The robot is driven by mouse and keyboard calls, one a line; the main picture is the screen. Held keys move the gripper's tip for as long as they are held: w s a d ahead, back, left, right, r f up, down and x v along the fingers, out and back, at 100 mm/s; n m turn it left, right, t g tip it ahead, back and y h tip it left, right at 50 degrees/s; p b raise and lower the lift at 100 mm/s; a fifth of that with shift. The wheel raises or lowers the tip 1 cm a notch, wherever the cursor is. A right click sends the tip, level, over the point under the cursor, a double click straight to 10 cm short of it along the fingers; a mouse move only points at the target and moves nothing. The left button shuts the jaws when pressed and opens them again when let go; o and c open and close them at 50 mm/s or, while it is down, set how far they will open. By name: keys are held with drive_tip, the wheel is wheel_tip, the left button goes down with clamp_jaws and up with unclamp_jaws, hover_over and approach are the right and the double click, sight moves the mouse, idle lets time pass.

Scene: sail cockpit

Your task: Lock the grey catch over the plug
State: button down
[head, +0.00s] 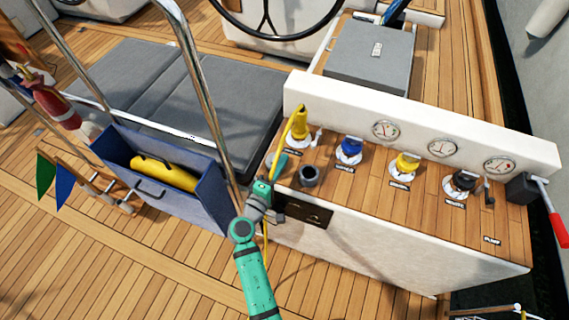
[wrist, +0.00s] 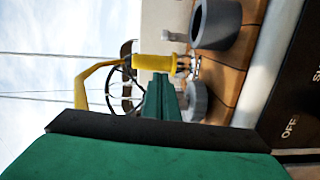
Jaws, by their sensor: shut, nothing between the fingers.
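The yellow plug (head: 299,124) stands at the left end of the wooden console top, its yellow cable looping from its top. In the wrist view, the plug (wrist: 156,62) lies sideways in the picture, with metal parts at its lower end. A small light-grey lever, seemingly the catch (head: 317,136), stands just right of the plug, apart from its body; it also shows in the wrist view (wrist: 174,37). My green gripper (head: 263,187) is shut and empty at the console's front left edge, short of the plug. In the wrist view, its fingers (wrist: 160,82) partly cover the plug's surroundings.
A grey cup (head: 309,175) stands in front of the plug, close to my gripper. Blue (head: 349,150), yellow (head: 406,164) and black (head: 463,181) fittings line the console to the right. A white gauge panel (head: 420,128) rises behind. A blue bin (head: 165,205) and steel rail flank the left.

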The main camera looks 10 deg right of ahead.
drive_tip(key=x, duration=0.6)
drive_tip(key=shift+w+d, duration=0.2)
drive_tip(key=shift+w, duration=0.05)
drive_tip(key=d, duration=0.3)
drive_tip(key=shift+s+f, duration=0.15)
drive_tip(key=shift+s, duration=0.15)
drive_tip(key=shift+s+d, duration=0.25)
drive_tip(key=shift+d, duration=0.25)
drive_tip(key=shift+d, duration=0.15)
drive_tip(key=shift+s, duration=0.2)
drive_tip(key=shift+n+t+y, duration=0.3)
drive_tip(key=shift+n+y, duration=0.1)
